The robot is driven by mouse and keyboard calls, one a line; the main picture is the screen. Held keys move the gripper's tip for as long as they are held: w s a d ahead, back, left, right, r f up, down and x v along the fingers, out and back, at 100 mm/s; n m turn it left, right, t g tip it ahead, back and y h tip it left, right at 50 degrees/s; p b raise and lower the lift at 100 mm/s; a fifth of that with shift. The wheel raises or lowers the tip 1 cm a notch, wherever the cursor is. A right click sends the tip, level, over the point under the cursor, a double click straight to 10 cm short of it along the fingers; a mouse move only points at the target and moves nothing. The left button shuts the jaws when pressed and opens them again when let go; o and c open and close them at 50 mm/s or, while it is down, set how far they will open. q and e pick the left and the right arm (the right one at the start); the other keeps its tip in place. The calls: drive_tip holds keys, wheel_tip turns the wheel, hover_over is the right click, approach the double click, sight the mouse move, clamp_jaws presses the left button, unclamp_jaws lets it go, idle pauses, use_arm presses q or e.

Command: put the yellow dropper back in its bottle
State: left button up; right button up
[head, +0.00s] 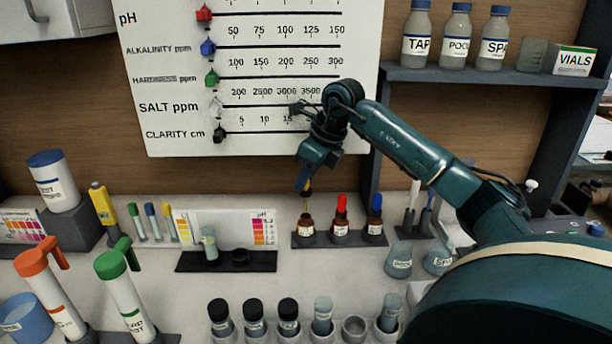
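My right gripper (304,183) points down above the dropper rack and is shut on the yellow dropper (308,192). Only part of the dropper's yellow top shows beside the fingers. Its thin stem hangs about upright over the left brown bottle (305,230), which stands in the dark rack (322,243). The stem's lower end is at or near the bottle's mouth; I cannot tell whether it is inside. My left gripper is not in view.
Bottles with a red dropper (341,205) and a blue dropper (376,204) stand close on the right in the same rack. A comparator stand (212,262) is left of it. Several capped vials (254,316) stand in front. A wall chart (250,75) is behind.

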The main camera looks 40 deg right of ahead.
sight(311, 191)
drive_tip(key=shift+f+b, duration=0.4)
drive_tip(key=shift+f, duration=0.3)
drive_tip(key=shift+f, duration=0.2)
drive_tip(key=shift+f, duration=0.15)
drive_tip(key=shift+f+b, duration=1.1)
drive_tip(key=shift+f, duration=0.3)
drive_tip(key=shift+f, duration=0.1)
drive_tip(key=shift+f+b, duration=0.35)
drive_tip(key=shift+f, duration=0.1)
